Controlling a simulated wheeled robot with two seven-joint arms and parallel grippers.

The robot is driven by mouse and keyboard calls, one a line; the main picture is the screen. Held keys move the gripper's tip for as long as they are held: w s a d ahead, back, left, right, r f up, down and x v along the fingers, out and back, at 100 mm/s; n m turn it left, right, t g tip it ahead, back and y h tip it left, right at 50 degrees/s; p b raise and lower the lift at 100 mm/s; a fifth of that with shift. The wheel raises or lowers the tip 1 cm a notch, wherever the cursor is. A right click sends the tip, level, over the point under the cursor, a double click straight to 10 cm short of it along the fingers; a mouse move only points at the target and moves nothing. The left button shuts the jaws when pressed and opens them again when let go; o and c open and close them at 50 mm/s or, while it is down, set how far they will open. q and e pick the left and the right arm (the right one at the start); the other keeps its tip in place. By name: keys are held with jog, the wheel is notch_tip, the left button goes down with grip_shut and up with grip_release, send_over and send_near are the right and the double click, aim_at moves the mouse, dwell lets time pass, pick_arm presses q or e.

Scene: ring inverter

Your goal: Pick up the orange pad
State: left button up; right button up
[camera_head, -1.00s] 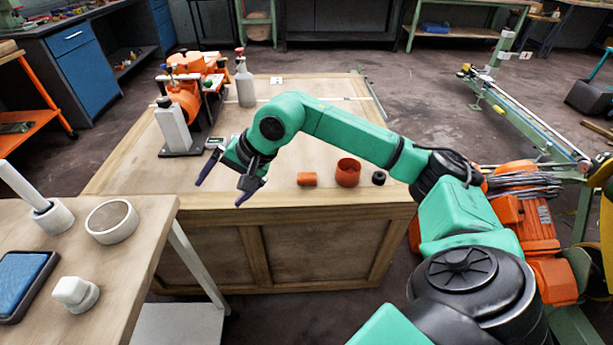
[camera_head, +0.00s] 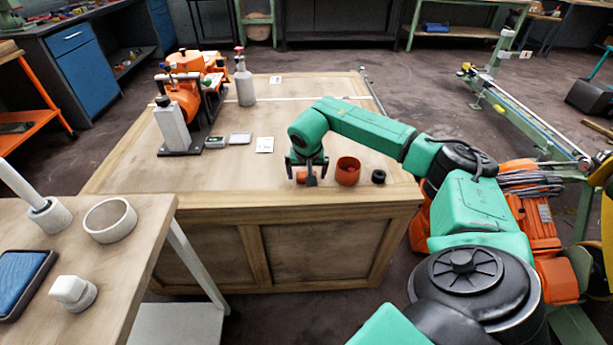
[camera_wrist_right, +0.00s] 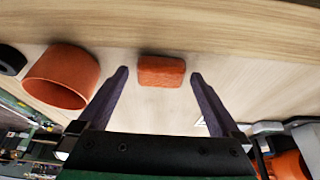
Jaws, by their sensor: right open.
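The orange pad (camera_head: 302,177) is a small block lying on the wooden crate table (camera_head: 235,183), partly hidden behind my right gripper in the head view. In the right wrist view the orange pad (camera_wrist_right: 161,71) lies ahead of and between the two dark fingers, with clear space on both sides. My right gripper (camera_head: 307,180) is open and empty, its fingers pointing down over the pad. Its open fingers also show in the right wrist view (camera_wrist_right: 158,76). My left gripper is not in view.
An orange cup (camera_head: 348,171) stands just right of the pad, also close to one finger in the right wrist view (camera_wrist_right: 62,76). A black ring (camera_head: 378,177) lies beyond it. Small flat items (camera_head: 240,139) and a grey bottle (camera_head: 245,82) are farther back. The table's middle is clear.

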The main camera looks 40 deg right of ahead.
jog(key=shift+w+d+f, duration=0.1)
jog(key=shift+f, duration=0.25)
jog(key=shift+r, duration=0.1)
jog(key=c, duration=1.3)
jog(key=shift+o, duration=0.2)
notch_tip(320, 180, up, 20)
jog(key=p, duration=0.2)
